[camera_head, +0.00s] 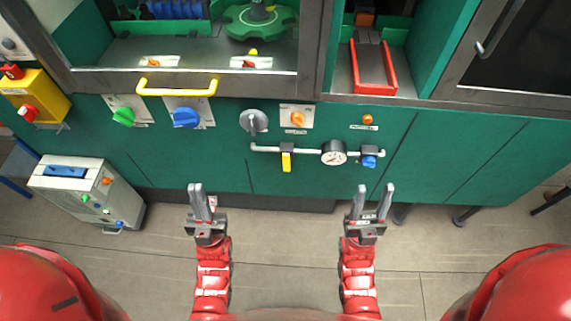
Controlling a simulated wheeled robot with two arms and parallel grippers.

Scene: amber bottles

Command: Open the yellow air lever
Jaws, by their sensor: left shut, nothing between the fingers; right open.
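The yellow air lever (286,162) hangs straight down from a dark valve on the thin pipe (309,151) along the green machine front. A round pressure gauge (334,153) and a blue knob (369,161) sit to its right on the same pipe. My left gripper (199,190) is shut and empty, below and left of the lever, apart from it. My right gripper (374,190) is open and empty, below the blue knob and right of the lever. Nothing covers the lever.
A yellow handle bar (177,87) sticks out above. A grey box (84,190) stands on the floor at left. The floor around my grippers is clear.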

